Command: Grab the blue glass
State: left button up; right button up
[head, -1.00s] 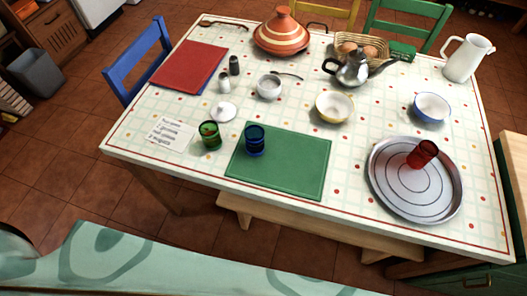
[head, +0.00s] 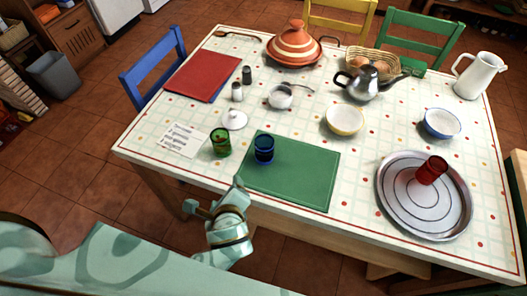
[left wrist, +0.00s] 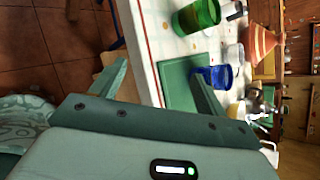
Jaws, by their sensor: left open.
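The blue glass (head: 264,149) stands upright near the left end of the green mat (head: 300,185) on the table. It also shows in the left wrist view (left wrist: 213,77), beyond one of my fingers. My left gripper (head: 214,196) is at the table's front edge, nearer to me than the blue glass and apart from it. Its two fingers are spread with nothing between them, as the left wrist view (left wrist: 158,85) shows. My right gripper is in neither view.
A green glass (head: 220,142) stands just left of the blue one. The mat's right part is bare.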

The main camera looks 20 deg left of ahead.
aim_at(265, 154)
pick_arm(q)
jog(key=w+d+r+m+t, duration=0.3)
jog(key=w+d+m+t, duration=0.1)
jog(key=d+m, duration=0.55)
jog(key=shift+m+h, duration=0.3)
jog(key=shift+m, duration=0.35)
jog(key=b+x, duration=0.3)
jog(key=x, duration=0.7)
jog(key=shift+w+a+f, duration=0.1)
jog(key=shift+a+f, duration=0.05)
jog(key=shift+f, duration=0.15)
jog(key=b+x, duration=0.2)
jog(key=x, duration=0.4)
jog(key=shift+w, duration=0.2)
jog(key=shift+r, duration=0.15)
jog(key=c, duration=1.1)
